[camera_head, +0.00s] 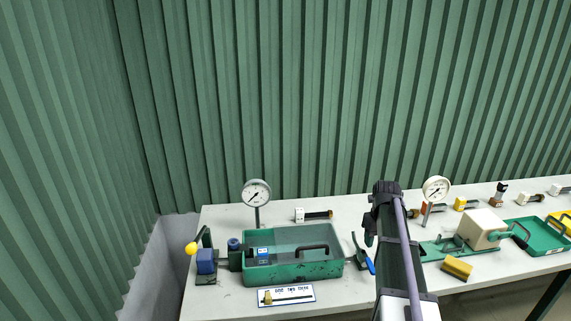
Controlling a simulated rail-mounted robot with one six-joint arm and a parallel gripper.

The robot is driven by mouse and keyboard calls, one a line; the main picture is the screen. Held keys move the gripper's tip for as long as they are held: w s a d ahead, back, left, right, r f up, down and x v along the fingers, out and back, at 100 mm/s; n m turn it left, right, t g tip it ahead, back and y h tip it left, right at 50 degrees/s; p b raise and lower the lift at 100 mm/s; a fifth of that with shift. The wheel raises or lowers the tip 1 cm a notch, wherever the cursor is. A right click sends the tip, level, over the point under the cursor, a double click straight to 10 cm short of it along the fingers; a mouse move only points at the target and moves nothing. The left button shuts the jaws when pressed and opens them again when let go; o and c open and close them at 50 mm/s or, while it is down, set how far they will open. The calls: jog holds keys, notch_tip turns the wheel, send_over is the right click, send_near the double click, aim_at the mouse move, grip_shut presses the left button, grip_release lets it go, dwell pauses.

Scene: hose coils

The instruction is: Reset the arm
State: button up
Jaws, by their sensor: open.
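My arm, dark with a purple cable along it, rises from the bottom edge right of centre in the head view. My gripper (384,188) is at its far upper end, over the back part of the bench, between the two round gauges. It is open. Its fingers are dark and small, and nothing shows held in it. The arm hides part of the bench behind it.
A long pale bench (350,290) carries a green tray (293,273), a left gauge (257,193), a right gauge (436,189), a blue block (206,261), a cream block (481,229), a yellow block (457,267) and a label card (286,296). A green corrugated wall (300,100) stands behind.

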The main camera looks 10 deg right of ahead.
jog(key=s+a+m, duration=0.5)
jog(key=a+m, duration=0.4)
jog(key=m, duration=0.3)
jog(key=s+a+f+m+b, duration=0.1)
jog(key=s+a+m, duration=0.4)
jog(key=a+m, duration=0.4)
jog(key=s+a+f+m+b, duration=0.1)
jog(key=s+a+m, duration=0.4)
jog(key=a+m, duration=0.4)
jog(key=m, duration=0.5)
jog(key=shift+s+a+m, duration=0.25)
jog(key=shift+s+m, duration=0.15)
